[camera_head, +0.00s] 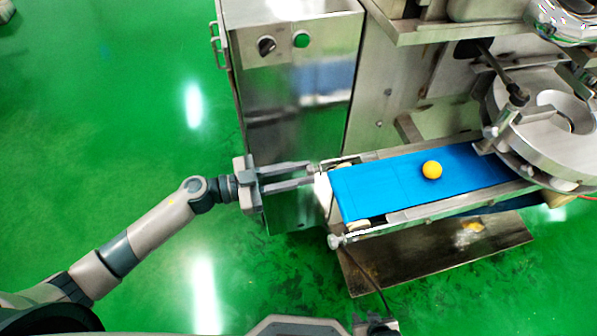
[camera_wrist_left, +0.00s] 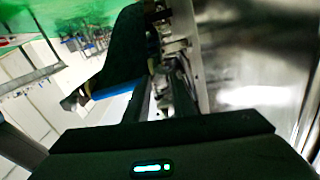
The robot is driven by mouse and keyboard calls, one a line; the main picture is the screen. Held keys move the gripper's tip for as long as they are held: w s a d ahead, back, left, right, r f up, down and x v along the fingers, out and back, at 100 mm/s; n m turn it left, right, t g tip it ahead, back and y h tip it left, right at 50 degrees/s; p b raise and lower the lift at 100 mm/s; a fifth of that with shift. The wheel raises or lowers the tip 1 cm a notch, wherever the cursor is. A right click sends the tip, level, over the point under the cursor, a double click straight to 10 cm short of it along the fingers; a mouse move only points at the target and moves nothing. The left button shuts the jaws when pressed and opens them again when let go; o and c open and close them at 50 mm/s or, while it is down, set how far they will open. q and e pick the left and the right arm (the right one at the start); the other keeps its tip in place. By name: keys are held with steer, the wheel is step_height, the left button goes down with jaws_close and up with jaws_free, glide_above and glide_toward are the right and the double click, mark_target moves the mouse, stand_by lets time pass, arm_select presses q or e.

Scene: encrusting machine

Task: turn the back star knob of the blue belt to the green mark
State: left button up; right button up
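The blue belt (camera_head: 390,187) lies on a metal conveyor frame, with a yellow-orange ball (camera_head: 432,170) on it. My left gripper (camera_head: 316,173) is at the belt's back left corner. Its two fingers point right and stand a small gap apart. The back star knob is hidden or too small to make out at the fingertips. In the left wrist view, metal parts (camera_wrist_left: 162,88) show between the fingers, but contact cannot be told. A front knob (camera_head: 335,241) sits at the near left corner. No green mark can be made out. My right gripper (camera_head: 376,325) is partly in view at the bottom edge.
A steel cabinet (camera_head: 290,90) with a black rotary switch (camera_head: 266,45) and a green button (camera_head: 302,39) stands behind my left gripper. A round metal turntable (camera_head: 545,140) is at the belt's right end. Green floor is free at the left.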

arm_select(q)
jaws_close()
steer(key=shift+c, duration=1.3)
jaws_free()
steer(key=shift+m, duration=0.3)
